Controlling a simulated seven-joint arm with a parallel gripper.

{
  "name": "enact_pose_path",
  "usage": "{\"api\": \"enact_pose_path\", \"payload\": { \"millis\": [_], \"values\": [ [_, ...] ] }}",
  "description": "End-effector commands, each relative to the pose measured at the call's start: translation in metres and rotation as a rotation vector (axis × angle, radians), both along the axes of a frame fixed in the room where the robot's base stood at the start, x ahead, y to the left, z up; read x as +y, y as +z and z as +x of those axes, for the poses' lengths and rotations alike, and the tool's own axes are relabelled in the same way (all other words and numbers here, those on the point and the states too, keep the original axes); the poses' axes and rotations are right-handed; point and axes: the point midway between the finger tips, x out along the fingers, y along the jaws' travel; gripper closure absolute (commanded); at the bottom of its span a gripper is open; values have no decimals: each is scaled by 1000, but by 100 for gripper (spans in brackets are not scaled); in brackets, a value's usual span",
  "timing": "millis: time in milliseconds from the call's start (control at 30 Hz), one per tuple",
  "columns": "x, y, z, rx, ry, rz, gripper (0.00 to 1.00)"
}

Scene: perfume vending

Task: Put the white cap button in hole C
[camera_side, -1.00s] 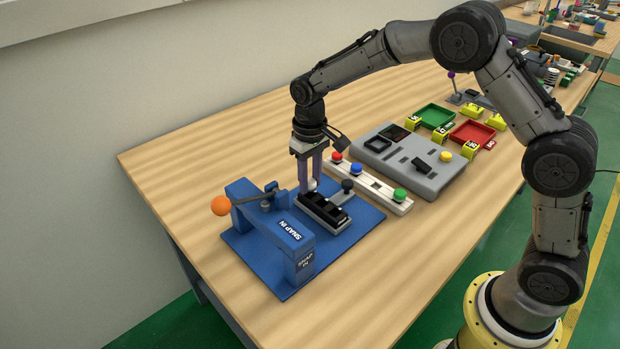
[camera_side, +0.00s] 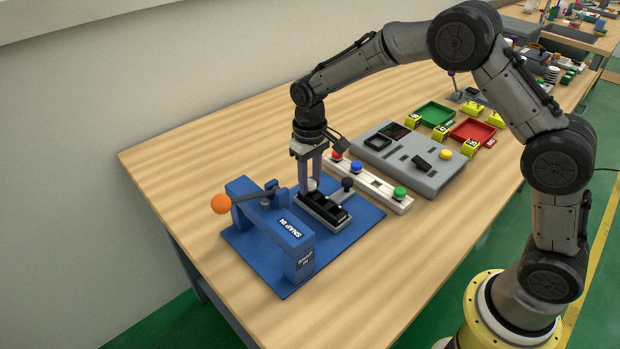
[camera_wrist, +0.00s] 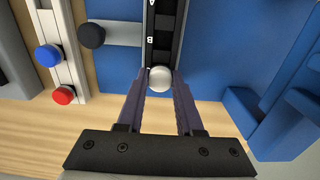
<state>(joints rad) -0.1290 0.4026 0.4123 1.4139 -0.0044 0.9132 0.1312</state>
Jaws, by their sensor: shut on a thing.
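My gripper (camera_side: 312,184) is shut on the white cap button (camera_wrist: 160,78), held between the two fingertips. The cap is a round, whitish dome. It is at the near end of the black block with holes (camera_wrist: 162,30) in the wrist view, past the letter B. The letters A and B show beside two holes. Hole C and its letter are not visible; the cap and fingers cover that end. In the side view the cap is over the far left end of the block (camera_side: 330,208). I cannot tell whether it touches the block.
The block lies on a blue base (camera_side: 345,238) beside a blue snap-in press (camera_side: 285,235) with an orange ball lever (camera_side: 221,204). A white strip (camera_side: 377,185) holds red, blue and green buttons. A black knob (camera_wrist: 91,35) sits beside the block. A grey console (camera_side: 400,160) stands behind.

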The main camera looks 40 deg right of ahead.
Motion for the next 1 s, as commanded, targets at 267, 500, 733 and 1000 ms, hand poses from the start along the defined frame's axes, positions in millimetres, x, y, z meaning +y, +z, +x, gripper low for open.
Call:
{"api": "enact_pose_path", "payload": {
  "millis": [267,500,733,1000],
  "values": [
    [0,-4,0,1,0,0,100],
    [0,-5,0,1,0,0,100],
    [0,-5,0,0,0,0,45],
    [0,-5,0,0,0,0,30]
  ]
}}
